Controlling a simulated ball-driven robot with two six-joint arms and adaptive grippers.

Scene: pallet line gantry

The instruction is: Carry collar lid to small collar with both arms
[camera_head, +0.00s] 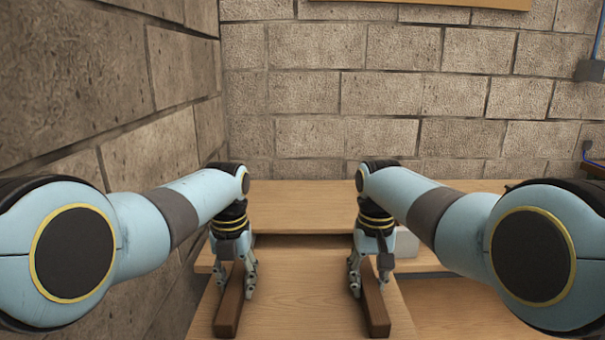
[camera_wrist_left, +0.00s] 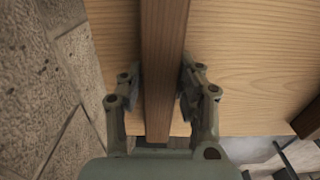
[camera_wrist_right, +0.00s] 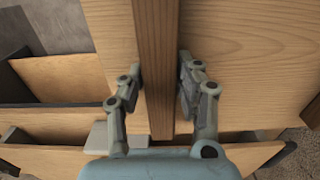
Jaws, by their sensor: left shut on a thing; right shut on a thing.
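The collar lid (camera_head: 305,300) is a flat light-wood board with two darker battens along its sides. My left gripper (camera_head: 236,280) is shut on the left batten (camera_head: 228,312); the left wrist view shows this batten (camera_wrist_left: 160,60) between the fingers. My right gripper (camera_head: 369,280) is shut on the right batten (camera_head: 377,318), also seen between the fingers in the right wrist view (camera_wrist_right: 156,60). The lid looks roughly level. Light-wood walls around dark gaps (camera_wrist_right: 60,78) show beside the lid in the right wrist view; I cannot tell whether they are the small collar.
A broad light-wood surface (camera_head: 300,200) lies beyond the lid, with a dark gap before it. A pale grey block (camera_head: 406,243) is right of my right gripper. A block wall (camera_head: 90,80) runs close on the left; another (camera_head: 380,110) closes the back.

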